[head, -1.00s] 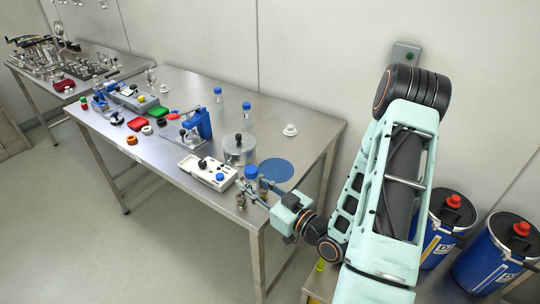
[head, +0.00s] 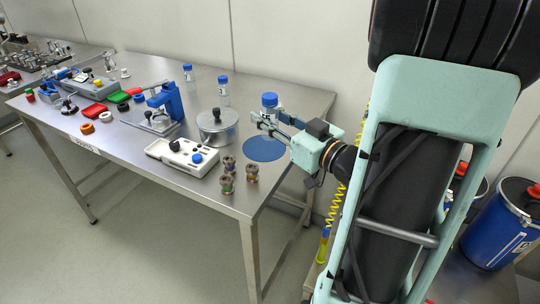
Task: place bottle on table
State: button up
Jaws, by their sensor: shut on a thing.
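A clear bottle with a blue cap (head: 270,100) is held upright between the fingers of my gripper (head: 266,120). My gripper is shut on it, above or at the far edge of a round blue mat (head: 264,149) on the steel table (head: 200,208). I cannot tell whether the bottle's base touches the table, as the fingers hide its lower part. Two more blue-capped bottles stand at the table's back, one here (head: 223,90) and one to its left (head: 192,80).
A lidded metal pot (head: 217,127) stands left of the mat. A white box with knobs (head: 182,156) and several small brass fittings (head: 227,183) are near the front edge. A blue press (head: 168,102) stands farther left. The table's back right is clear.

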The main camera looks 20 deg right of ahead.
jog(key=shift+s+d+r+h+b, duration=0.3)
jog(key=shift+s+d+r+b, duration=0.25)
jog(key=shift+s+b, duration=0.15)
jog(key=shift+w, duration=0.1)
jog(key=w+d+f+b, duration=0.1)
jog(key=w+f+b, duration=0.1)
jog(key=w+f, duration=0.1)
jog(key=w+d+f+b, duration=0.2)
jog(key=w+f, duration=0.1)
jog(key=w, duration=0.2)
jog(key=w+d+f+b, duration=0.1)
jog(key=w+f+b, duration=0.2)
jog(key=w, duration=0.1)
jog(key=shift+w+d+f, duration=0.1)
jog(key=shift+w+d, duration=0.05)
jog(key=shift+w, duration=0.1)
jog(key=f+b, duration=0.2)
jog(key=shift+w+d+f, duration=0.15)
jog(key=shift+w+f, duration=0.2)
jog(key=shift+w, duration=0.05)
jog(key=shift+f+b, duration=0.35)
jog(key=shift+b, duration=0.05)
